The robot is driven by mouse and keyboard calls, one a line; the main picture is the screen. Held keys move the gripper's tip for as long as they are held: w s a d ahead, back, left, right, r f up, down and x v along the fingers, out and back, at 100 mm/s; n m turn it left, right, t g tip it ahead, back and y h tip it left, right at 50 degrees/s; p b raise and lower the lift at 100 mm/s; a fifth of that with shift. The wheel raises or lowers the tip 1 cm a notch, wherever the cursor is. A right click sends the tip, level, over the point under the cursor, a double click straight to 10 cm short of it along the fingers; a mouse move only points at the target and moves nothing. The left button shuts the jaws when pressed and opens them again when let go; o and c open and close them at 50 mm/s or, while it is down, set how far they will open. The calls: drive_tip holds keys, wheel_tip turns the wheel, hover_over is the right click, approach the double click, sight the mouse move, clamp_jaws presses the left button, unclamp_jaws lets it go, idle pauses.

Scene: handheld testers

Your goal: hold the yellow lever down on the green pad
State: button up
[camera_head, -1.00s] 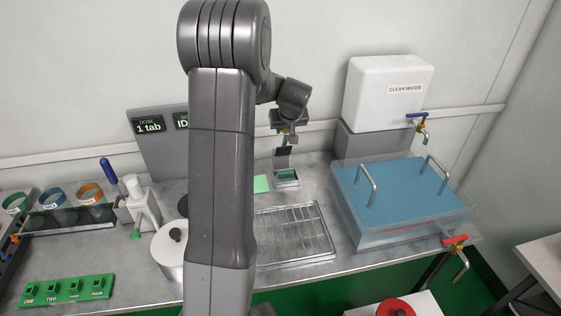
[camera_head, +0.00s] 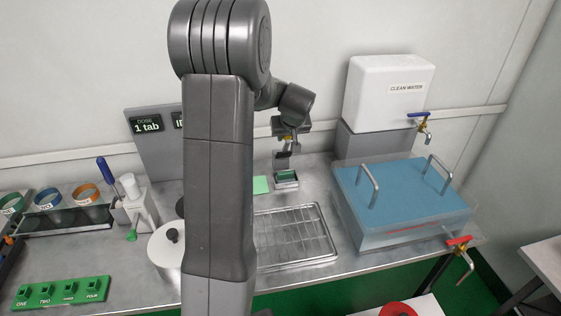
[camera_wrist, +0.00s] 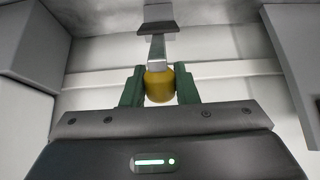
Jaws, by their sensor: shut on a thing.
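My gripper (camera_head: 289,137) is at the back of the bench, left of the white water tank. In the wrist view its green fingers (camera_wrist: 160,88) are shut on the yellow lever (camera_wrist: 159,88), one on each side of its rounded yellow end. A flat grey stem (camera_wrist: 157,50) runs from the yellow end to a dark foot (camera_wrist: 156,27). In the head view the dark foot (camera_head: 282,161) is just above the green pad (camera_head: 287,175), which sits in a small metal tray. I cannot tell whether foot and pad touch.
A wire rack (camera_head: 293,236) lies in front. A blue-topped clear tank (camera_head: 405,190) and the clean water tank (camera_head: 388,92) stand to the right. A light green card (camera_head: 261,185) lies left of the pad. My arm hides the middle left.

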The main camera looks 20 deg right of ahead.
drive_tip(key=shift+s+a+f+b, duration=0.15)
drive_tip(key=shift+s+f+b, duration=0.45)
drive_tip(key=shift+s+b, duration=0.35)
drive_tip(key=shift+s+a+f, duration=0.1)
drive_tip(key=shift+s, duration=0.15)
drive_tip(key=shift+b, duration=0.3)
drive_tip(key=shift+o, duration=0.2)
drive_tip(key=shift+s+a+f+b, duration=0.15)
drive_tip(key=shift+s+f+b, duration=0.45)
drive_tip(key=shift+b, duration=0.15)
drive_tip(key=shift+s+a+f+b, duration=0.1)
drive_tip(key=shift+s+f+b, duration=0.25)
drive_tip(key=shift+s+b, duration=0.1)
drive_tip(key=shift+c, duration=0.2)
